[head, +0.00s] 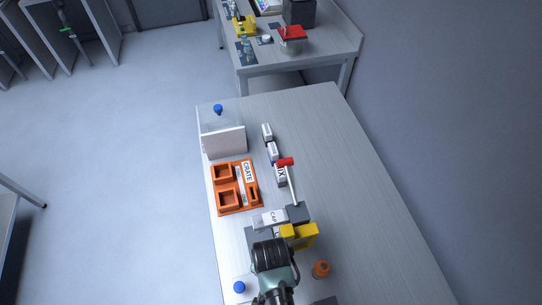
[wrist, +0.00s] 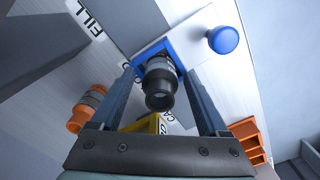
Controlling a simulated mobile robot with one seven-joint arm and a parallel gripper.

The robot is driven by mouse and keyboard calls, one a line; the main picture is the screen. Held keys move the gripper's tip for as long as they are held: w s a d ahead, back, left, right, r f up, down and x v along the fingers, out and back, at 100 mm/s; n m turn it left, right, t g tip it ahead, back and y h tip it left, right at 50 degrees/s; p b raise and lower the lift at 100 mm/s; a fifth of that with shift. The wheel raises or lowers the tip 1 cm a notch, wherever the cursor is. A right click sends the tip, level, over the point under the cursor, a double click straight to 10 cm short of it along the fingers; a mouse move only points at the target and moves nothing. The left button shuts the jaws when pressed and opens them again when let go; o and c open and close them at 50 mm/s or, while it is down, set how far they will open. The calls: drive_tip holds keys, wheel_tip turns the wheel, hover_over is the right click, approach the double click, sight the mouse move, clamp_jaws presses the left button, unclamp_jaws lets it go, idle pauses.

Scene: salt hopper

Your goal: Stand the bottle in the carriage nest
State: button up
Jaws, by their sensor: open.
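In the wrist view a grey bottle (wrist: 159,84) with an open dark mouth is between my gripper's two fingers (wrist: 161,78). The fingers are apart, one on each side of it. A blue square-edged nest (wrist: 183,52) shows around the bottle's far end, on a pale carriage plate. The bottle looks upright in it; how deep it sits is hidden. In the head view my dark wrist covers the bottle and the nest.
A blue knob (wrist: 223,40) is beside the nest. An orange bottle (wrist: 88,110) stands on the other side. In the head view, a yellow block (head: 300,235), a red-handled lever (head: 289,178) and an orange crate (head: 237,187) lie beyond. The table's right side is clear.

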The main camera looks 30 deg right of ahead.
wheel_tip(320, 180, up, 12)
drive_tip(key=w+r+n+t+h, duration=0.3)
drive_tip(key=w+r+t, duration=0.6)
drive_tip(key=w+r, duration=0.9)
drive_tip(key=w+a+r+n+t, duration=0.1)
drive_tip(key=w+r+n+t, duration=0.15)
drive_tip(key=r, duration=0.55)
drive_tip(key=w+a+r+n+t, duration=0.1)
drive_tip(key=w+a+r+t, duration=0.2)
drive_tip(key=r, duration=0.6)
drive_tip(key=s+a+r+n+t+y, duration=0.1)
drive_tip(key=s+r+t, duration=0.3)
drive_tip(key=r, duration=0.6)
drive_tip(key=s+a+r+n+t, duration=0.2)
drive_tip(key=s+r+t, duration=0.2)
drive_tip(key=r, duration=0.7)
drive_tip(key=s+a+r+n+t+y, duration=0.1)
drive_tip(key=s+r+t, duration=0.3)
drive_tip(key=r, duration=0.6)
drive_tip(key=shift+s+a+r+t+y, duration=0.2)
drive_tip(key=shift+s+a+t+y, duration=0.1)
drive_tip(key=shift+a+t, duration=0.25)
drive_tip(key=shift+a+n+b, duration=0.1)
drive_tip(key=shift+n+b, duration=0.15)
drive_tip(key=shift+b, duration=0.05)
